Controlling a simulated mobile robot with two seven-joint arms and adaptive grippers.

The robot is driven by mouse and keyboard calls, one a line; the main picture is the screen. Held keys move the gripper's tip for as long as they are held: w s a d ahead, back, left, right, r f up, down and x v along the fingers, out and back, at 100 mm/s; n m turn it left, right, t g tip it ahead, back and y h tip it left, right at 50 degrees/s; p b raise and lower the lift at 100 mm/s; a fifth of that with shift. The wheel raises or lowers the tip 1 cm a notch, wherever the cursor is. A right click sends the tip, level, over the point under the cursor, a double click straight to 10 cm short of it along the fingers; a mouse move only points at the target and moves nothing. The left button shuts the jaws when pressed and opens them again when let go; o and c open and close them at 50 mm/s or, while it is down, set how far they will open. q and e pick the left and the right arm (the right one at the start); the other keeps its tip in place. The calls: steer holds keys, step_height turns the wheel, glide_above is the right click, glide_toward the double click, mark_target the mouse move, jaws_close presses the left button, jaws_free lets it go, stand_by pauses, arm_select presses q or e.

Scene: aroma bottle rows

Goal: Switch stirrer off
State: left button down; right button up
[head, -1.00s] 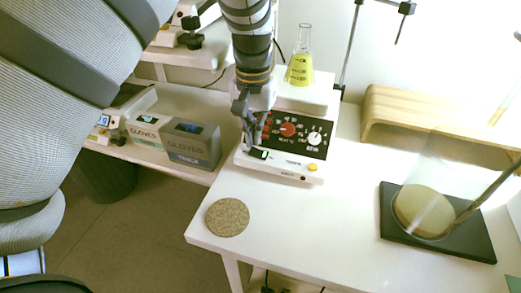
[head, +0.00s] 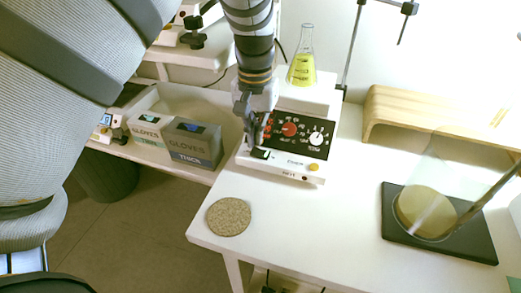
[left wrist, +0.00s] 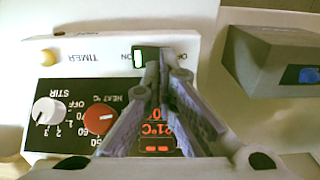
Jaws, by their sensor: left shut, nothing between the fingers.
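The hotplate stirrer (head: 304,104) is a white unit with a black front panel, standing on the white table. In the left wrist view, its red heat knob (left wrist: 98,119) and white stir knob (left wrist: 47,111) are plain to see. A display beside them is lit red, partly hidden by my fingers. The power rocker switch (left wrist: 139,58) sits on the front strip between ON and OFF marks, with a pale lit part showing. My left gripper (head: 251,147) is shut and empty. Its fingertips (left wrist: 160,58) are over or against the switch; I cannot tell if they touch.
A flask of yellow liquid (head: 302,69) stands on the stirrer. A cork mat (head: 229,217) lies at the table's front left. Glove boxes (head: 193,145) are to the left. A wooden riser (head: 420,105) and a black base (head: 465,244) with a glass vessel are to the right.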

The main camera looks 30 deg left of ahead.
mark_target(256, 151)
arm_select(q)
steer(key=shift+f, duration=1.35)
arm_select(e)
steer(key=shift+s+f, duration=0.2)
stand_by(0.6)
arm_select(q)
steer(key=shift+r+p, duration=0.75)
steer(key=shift+r, duration=2.8)
arm_select(e)
steer(key=shift+w+r+t, duration=0.4)
steer(key=shift+w+r, duration=0.75)
steer(key=shift+w, duration=0.05)
arm_select(q)
steer(key=shift+f, duration=0.15)
